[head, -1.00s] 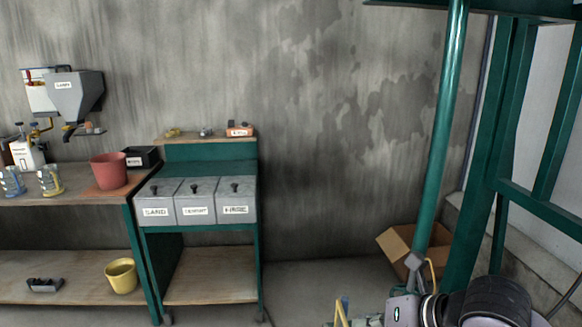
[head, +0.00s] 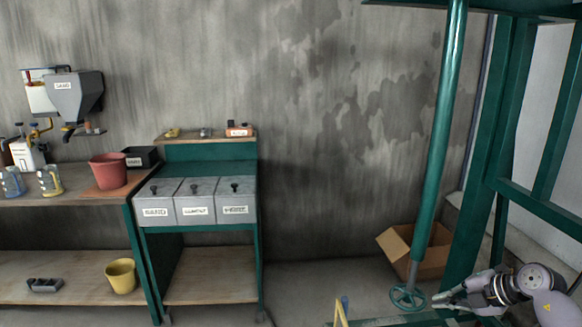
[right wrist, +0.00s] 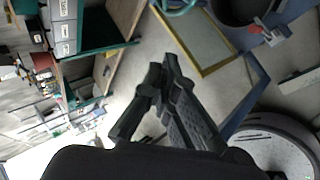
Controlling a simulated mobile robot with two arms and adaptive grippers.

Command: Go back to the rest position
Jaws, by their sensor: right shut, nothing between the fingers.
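My right gripper (head: 440,300) is in the lower right of the head view, pointing left, with its tip just right of the green handwheel (head: 405,298) at the foot of the green pole (head: 440,130). I cannot tell whether it touches the wheel. In the right wrist view its dark fingers (right wrist: 155,82) are shut with nothing between them. My left gripper is in neither view.
A green frame (head: 490,150) stands at the right, with an open cardboard box (head: 398,243) behind the pole. At the left are a bin stand (head: 198,250) with labelled grey bins and a workbench (head: 70,192) with a red bucket (head: 108,170).

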